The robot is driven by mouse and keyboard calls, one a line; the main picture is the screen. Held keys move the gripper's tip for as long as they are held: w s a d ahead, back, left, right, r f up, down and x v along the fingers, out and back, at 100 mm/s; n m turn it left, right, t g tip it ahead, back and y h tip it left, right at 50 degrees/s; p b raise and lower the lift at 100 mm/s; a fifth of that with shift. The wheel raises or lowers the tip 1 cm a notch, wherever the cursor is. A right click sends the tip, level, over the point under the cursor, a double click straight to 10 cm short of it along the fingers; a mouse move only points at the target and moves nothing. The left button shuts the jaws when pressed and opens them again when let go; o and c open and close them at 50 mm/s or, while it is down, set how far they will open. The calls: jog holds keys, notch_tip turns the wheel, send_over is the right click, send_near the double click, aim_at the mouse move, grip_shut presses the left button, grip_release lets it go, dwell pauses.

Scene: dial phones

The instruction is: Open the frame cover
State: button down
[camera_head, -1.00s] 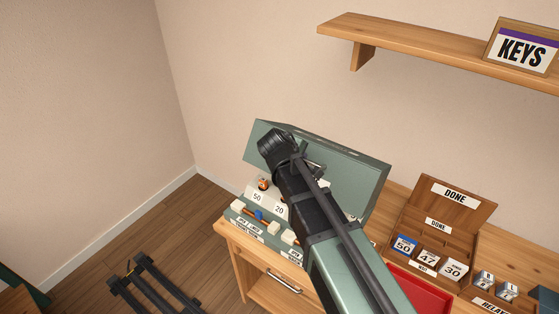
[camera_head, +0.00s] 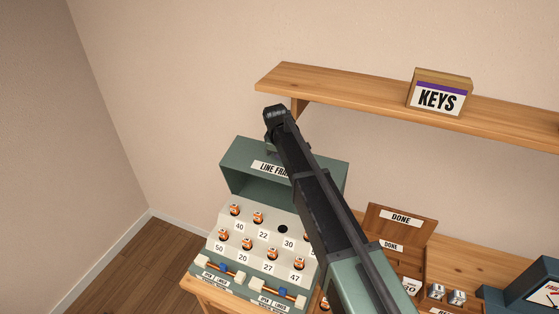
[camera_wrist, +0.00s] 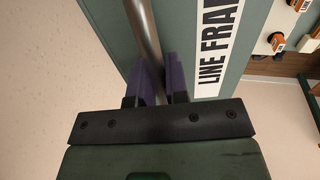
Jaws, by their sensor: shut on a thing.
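The green frame cover (camera_head: 236,155), labelled "LINE FRA…", stands raised at the back of the line frame (camera_head: 215,225). The frame's sloped white face with numbered orange-and-white plugs shows below it. My gripper (camera_wrist: 158,85) is shut on the cover's grey metal handle bar (camera_wrist: 145,35), which runs between its purple finger pads in the wrist view. In the head view my dark arm crosses in front of the cover and hides its right part, the end of its label and part of the frame's right side. The fingertips are not clear there.
A wooden shelf (camera_head: 350,95) with a KEYS box (camera_head: 438,95) is on the wall above, close to my arm. A wooden DONE box (camera_head: 405,220) and small number blocks (camera_head: 456,297) are at right on the wooden surface. A dark dial device (camera_head: 535,290) sits far right.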

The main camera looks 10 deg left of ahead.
jog(key=shift+w+d, duration=0.2)
jog(key=shift+w, duration=0.7)
jog(key=c, duration=1.2)
grip_release()
jog(key=shift+o, duration=0.2)
jog(key=shift+r, duration=0.15)
jog(key=shift+s+r+p, duration=0.15)
jog(key=shift+r+p, duration=0.4)
jog(key=shift+p, duration=0.15)
jog(key=s+a, duration=0.3)
jog(key=s, duration=0.8)
jog(key=shift+s+a+f, duration=0.15)
jog(key=shift+s+a, duration=0.05)
jog(key=shift+s, duration=0.1)
jog(key=shift+c, duration=0.3)
